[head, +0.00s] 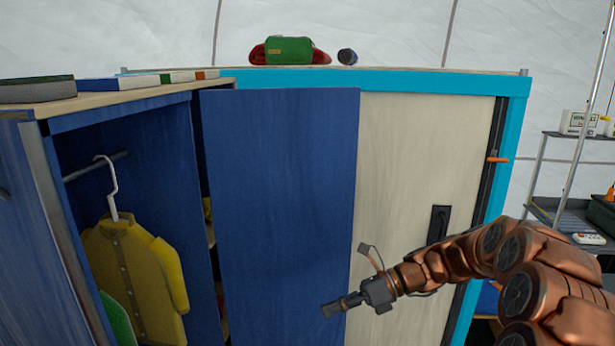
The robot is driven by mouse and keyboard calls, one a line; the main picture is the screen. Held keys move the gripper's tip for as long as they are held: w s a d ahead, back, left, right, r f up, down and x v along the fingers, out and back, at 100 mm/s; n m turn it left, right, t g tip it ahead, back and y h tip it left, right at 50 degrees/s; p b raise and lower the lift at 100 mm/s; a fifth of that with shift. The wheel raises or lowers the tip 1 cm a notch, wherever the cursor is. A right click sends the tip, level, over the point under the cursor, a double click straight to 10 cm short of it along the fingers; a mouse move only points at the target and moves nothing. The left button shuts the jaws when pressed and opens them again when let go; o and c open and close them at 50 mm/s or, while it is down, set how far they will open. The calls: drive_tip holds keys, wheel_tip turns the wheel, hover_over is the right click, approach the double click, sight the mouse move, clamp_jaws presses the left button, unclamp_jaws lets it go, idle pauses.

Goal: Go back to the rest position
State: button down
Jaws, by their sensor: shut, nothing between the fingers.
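My gripper (330,309) is at the end of my copper-coloured arm, which reaches in from the right in the head view. The gripper is shut and holds nothing. It points left, in front of the lower part of an open blue cabinet door (282,190). I cannot tell whether it touches the door.
A blue wardrobe (75,122) on the left holds a yellow shirt (135,265) on a hanger. Behind stands a cyan-framed cabinet (425,85) with a pale door (402,150) and a green and red bundle (289,50) on top. Shelving (540,180) stands at right.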

drive_tip(key=s+r+n+g+h+p, duration=0.25)
drive_tip(key=s+n+h, duration=0.45)
drive_tip(key=s+n, duration=0.9)
drive_tip(key=s+d+n+t+h, duration=0.1)
drive_tip(key=s+d+n+h, duration=0.2)
drive_tip(key=s+d, duration=0.3)
drive_tip(key=s+d+n+t+h+p, duration=0.1)
drive_tip(key=s+d, duration=0.5)
drive_tip(key=s, duration=0.6)
drive_tip(key=n+t+h, duration=0.1)
drive_tip(key=n+h, duration=0.1)
drive_tip(key=n, duration=0.1)
drive_tip(key=shift+s+d+h, duration=0.3)
drive_tip(key=shift+s+h, duration=0.05)
drive_tip(key=shift+h, duration=0.05)
